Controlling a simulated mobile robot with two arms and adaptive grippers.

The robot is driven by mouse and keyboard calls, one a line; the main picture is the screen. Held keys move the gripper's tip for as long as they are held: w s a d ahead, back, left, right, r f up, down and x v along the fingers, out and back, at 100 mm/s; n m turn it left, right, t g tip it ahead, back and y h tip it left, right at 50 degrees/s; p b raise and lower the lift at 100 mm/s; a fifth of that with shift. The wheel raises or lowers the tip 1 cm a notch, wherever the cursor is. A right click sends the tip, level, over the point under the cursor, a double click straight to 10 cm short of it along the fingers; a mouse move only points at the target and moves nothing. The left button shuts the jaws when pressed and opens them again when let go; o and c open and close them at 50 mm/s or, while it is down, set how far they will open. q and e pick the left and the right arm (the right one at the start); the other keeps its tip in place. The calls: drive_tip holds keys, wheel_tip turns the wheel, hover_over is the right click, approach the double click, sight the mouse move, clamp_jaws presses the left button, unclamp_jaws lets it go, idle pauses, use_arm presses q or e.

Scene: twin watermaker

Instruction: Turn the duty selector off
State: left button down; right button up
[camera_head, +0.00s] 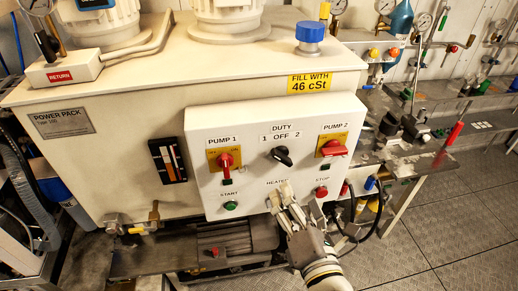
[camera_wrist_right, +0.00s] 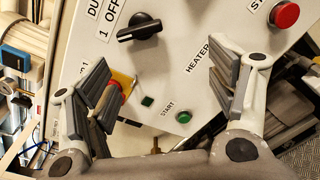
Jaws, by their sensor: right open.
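The duty selector (camera_head: 283,156) is a black knob on the white panel, under the labels 1, OFF and 2. Its grip bar slants from upper left to lower right, with its upper end toward the 1. The knob also shows near the top of the right wrist view (camera_wrist_right: 138,27), clear of the fingers. My right gripper (camera_head: 281,200) is in front of the panel, below the selector, by the HEATER label. In the right wrist view its fingers (camera_wrist_right: 160,75) are wide apart with nothing between them. My left gripper is not in view.
The red pump 1 handle (camera_head: 225,160) stands upright left of the selector. The red pump 2 handle (camera_head: 333,149) lies level to the right. Below are the green start button (camera_head: 231,205) and red stop button (camera_head: 321,191). A bench with valves stands at right.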

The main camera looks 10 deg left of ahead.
sight(282, 163)
drive_tip(key=w+a+p, duration=0.1)
drive_tip(key=w, duration=0.2)
drive_tip(key=w+a+r, duration=0.1)
drive_tip(key=w, duration=0.2)
drive_tip(key=w+a+r+p, duration=0.1)
drive_tip(key=w, duration=0.2)
drive_tip(key=shift+w+a+r+p, duration=0.2)
drive_tip(key=shift+w+a+p, duration=0.15)
drive_tip(key=shift+w, duration=0.05)
drive_tip(key=c, duration=1)
